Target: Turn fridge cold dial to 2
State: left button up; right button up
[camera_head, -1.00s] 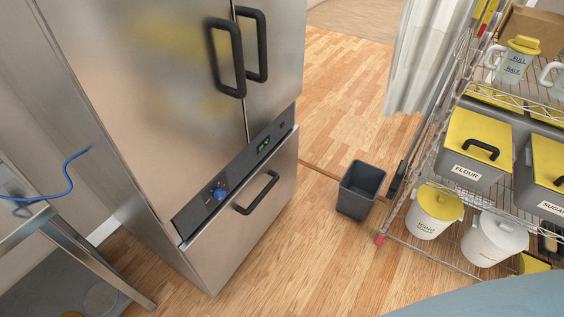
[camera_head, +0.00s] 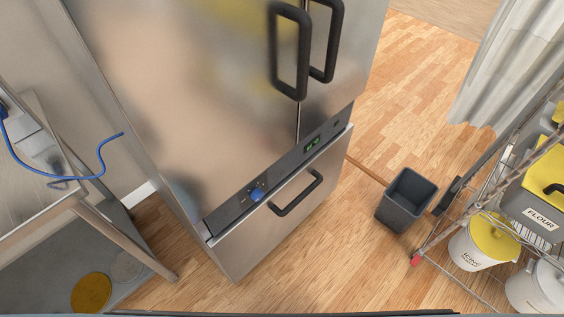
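The fridge (camera_head: 200,110) is a tall stainless steel unit with two upper doors and a lower drawer. A dark control strip (camera_head: 284,168) runs between the doors and the drawer. The blue cold dial (camera_head: 257,195) sits near the left end of that strip. Its numbers and pointer are too small to read. A small green display (camera_head: 312,144) is lit further right on the strip. Neither of my grippers is in view, and nothing touches the dial.
A dark bin (camera_head: 407,199) stands on the wooden floor right of the fridge. A wire rack (camera_head: 480,205) with labelled containers is at the right. A metal table (camera_head: 85,200) with a blue cable (camera_head: 60,175) is at the left. Floor before the fridge is clear.

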aim_at(256, 195)
jog(key=z, duration=1.05)
jog(key=k, duration=0.85)
jog(key=u, duration=1.2)
jog(key=i, duration=0.5)
jog(key=u, duration=0.1)
